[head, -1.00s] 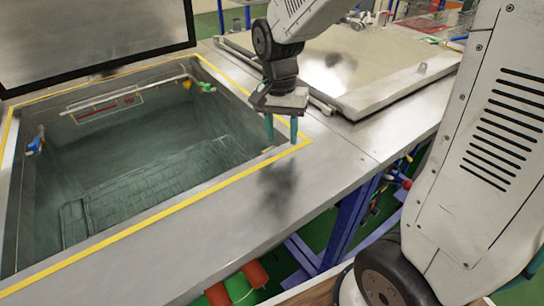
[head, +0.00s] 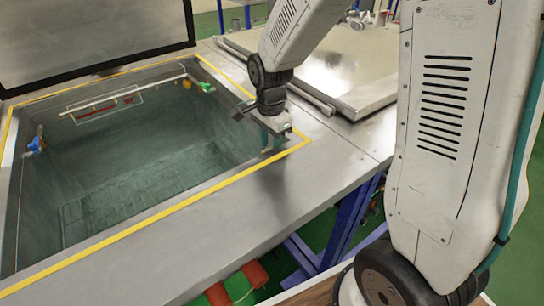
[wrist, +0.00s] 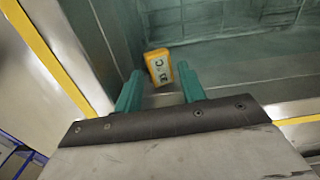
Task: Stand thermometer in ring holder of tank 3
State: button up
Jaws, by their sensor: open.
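A yellow thermometer head (wrist: 160,66) with a dark "°C" label shows in the wrist view, at the inner corner of the open tank (head: 120,228). It lies between the tips of the two teal fingers of my gripper (wrist: 160,74), with a gap visible on the left. The gripper is open and not closed on it. In the head view my gripper (head: 270,140) is over the tank's near right corner, and it hides the thermometer there. The lower part of the thermometer is hidden. I cannot make out the ring holder or a tank number.
A raised lid (head: 95,40) stands behind the open tank. A closed lid (head: 335,65) covers the neighbouring tank at the right. A yellow line edges the opening. The steel deck (head: 215,240) in front is clear.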

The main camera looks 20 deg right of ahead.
jog(key=shift+f, duration=0.5)
jog(key=c, duration=0.8)
jog(key=shift+r, duration=0.2)
